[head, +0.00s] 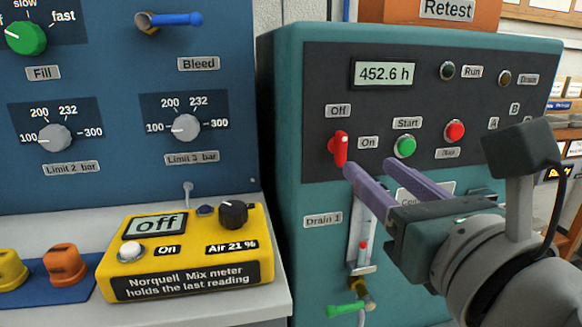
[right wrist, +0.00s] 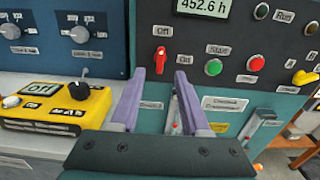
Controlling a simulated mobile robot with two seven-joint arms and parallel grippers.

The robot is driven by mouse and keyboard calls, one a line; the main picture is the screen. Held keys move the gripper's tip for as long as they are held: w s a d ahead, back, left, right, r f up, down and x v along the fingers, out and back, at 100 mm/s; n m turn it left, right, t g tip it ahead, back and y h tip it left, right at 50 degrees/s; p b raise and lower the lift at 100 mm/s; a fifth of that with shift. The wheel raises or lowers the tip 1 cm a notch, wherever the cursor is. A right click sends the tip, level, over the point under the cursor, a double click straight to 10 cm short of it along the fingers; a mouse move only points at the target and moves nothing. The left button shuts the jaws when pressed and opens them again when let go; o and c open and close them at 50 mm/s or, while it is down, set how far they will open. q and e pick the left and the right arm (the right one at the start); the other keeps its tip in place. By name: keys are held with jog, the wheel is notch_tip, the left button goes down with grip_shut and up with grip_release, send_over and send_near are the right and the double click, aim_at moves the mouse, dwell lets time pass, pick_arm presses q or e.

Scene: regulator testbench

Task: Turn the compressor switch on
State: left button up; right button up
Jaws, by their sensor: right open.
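The compressor switch (head: 341,148) is a red lever on the dark panel of the teal cabinet. It stands nearly upright below the "Off" label (head: 338,110), with the "On" label (head: 368,142) to its right. It also shows in the right wrist view (right wrist: 160,60), beyond the gap between my fingertips. My right gripper (head: 368,166) is open with two purple fingers and nothing between them. In the head view its left fingertip appears just below the switch; contact cannot be told. My left gripper is not in view.
A green Start button (head: 405,146) and a red button (head: 454,131) sit right of the switch. A drain tube with a green tap (head: 348,309) is below. A yellow mix meter (head: 190,252) stands on the grey ledge at left, before the blue panel (head: 110,180).

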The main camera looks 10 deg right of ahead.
aim_at(344, 143)
jog(key=w+b, duration=0.1)
jog(key=w, duration=0.8)
jog(key=shift+w+a+r, duration=0.1)
jog(key=shift+w, duration=0.15)
grip_shut()
